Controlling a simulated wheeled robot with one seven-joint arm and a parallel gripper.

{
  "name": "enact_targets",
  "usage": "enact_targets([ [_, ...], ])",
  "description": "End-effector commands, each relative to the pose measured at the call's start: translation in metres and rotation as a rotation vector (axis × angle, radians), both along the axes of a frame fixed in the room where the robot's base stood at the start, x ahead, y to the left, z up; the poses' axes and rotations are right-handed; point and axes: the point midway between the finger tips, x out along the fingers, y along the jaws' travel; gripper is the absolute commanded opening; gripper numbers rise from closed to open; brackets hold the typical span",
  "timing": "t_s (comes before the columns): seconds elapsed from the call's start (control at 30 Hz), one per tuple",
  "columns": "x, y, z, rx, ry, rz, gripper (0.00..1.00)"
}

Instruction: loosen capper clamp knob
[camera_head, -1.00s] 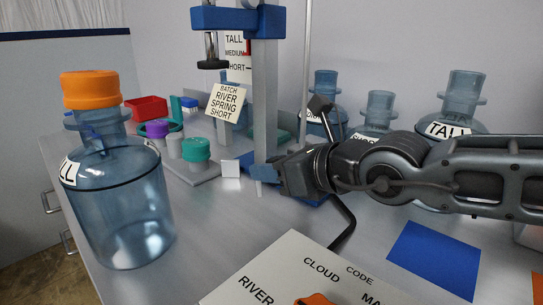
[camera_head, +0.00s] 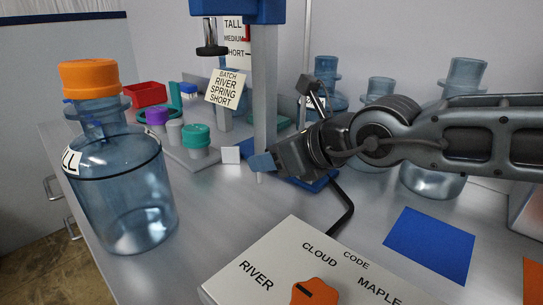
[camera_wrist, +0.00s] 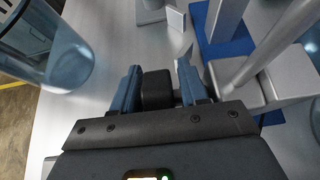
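The capper is a blue and grey frame with an upright post (camera_head: 264,90), a blue top (camera_head: 262,10) and a dark round press foot (camera_head: 212,50). Its blue base also shows in the wrist view (camera_wrist: 222,42). My gripper (camera_head: 262,163) is low at the post, its blue fingertips pointing left. In the wrist view, my gripper's two blue fingers (camera_wrist: 160,88) stand apart on either side of a dark round-edged block (camera_wrist: 157,88), which looks like the clamp knob. A narrow gap shows on its right side; contact on the left is unclear. The knob is hidden in the head view.
A large blue jug with an orange cap (camera_head: 120,185) stands at left. Several caps and a red bin (camera_head: 144,94) lie behind it. More jugs (camera_head: 432,180) stand behind my arm. A panel with an orange dial (camera_head: 314,292) is in front. Bare table lies left of the panel.

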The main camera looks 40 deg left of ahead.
Motion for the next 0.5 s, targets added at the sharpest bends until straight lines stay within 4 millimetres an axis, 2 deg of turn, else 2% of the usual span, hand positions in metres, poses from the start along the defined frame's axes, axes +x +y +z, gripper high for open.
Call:
enact_targets([
  [0.33, 0.0, -0.002, 0.001, 0.001, 0.0, 0.0, 0.51],
  [0.5, -0.001, -0.018, 0.01, 0.001, -0.001, -0.001, 0.51],
])
